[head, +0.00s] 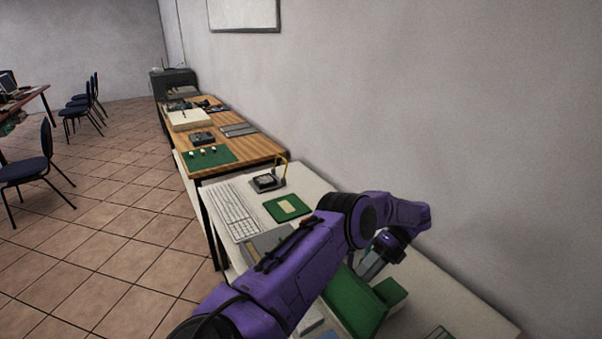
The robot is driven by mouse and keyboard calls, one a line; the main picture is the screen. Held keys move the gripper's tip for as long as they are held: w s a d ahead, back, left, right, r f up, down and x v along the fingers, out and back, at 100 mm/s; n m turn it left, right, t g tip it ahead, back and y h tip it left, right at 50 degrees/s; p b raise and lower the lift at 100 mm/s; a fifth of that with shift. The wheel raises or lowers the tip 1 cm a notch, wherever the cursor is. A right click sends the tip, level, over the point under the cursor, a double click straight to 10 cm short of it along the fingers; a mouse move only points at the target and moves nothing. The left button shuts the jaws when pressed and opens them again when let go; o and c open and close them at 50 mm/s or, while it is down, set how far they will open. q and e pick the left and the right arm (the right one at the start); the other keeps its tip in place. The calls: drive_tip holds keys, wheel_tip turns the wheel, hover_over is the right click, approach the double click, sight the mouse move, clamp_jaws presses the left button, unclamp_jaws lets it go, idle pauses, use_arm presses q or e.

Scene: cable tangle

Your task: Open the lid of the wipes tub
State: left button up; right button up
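My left arm reaches in from the bottom, and its gripper (372,266) points down over the near white table. Its grey fingers are partly hidden by the wrist, and I cannot tell whether they are open or shut. A green box-like object (355,306) lies just below the gripper, partly hidden by my arm; it may be the wipes tub, but I cannot make out a lid for sure. I cannot tell whether the fingers touch it. My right gripper is not in view.
The white table also holds a keyboard (232,212), a green pad (288,208) and a dark stand with a yellow arm (267,182). A wall runs close along the right. A wooden table (262,150) stands beyond. Tiled floor is clear at left, near blue chairs (26,170).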

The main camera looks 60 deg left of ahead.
sight(356, 290)
use_arm(q)
drive_tip(key=shift+s+d+f+g, duration=0.4)
drive_tip(key=shift+s+d+f, duration=0.05)
drive_tip(key=shift+d+f, duration=0.15)
drive_tip(key=shift+o, duration=0.2)
drive_tip(key=shift+s+d+f+n, duration=0.15)
drive_tip(key=shift+s+d+n, duration=0.15)
drive_tip(key=o, duration=0.3)
drive_tip(key=shift+s+f, duration=0.15)
drive_tip(key=shift+s, duration=0.05)
drive_tip(key=shift+o, duration=1.3)
drive_tip(key=shift+s+f+n+g, duration=0.1)
drive_tip(key=shift+s+n+g, duration=0.2)
drive_tip(key=shift+s, duration=0.1)
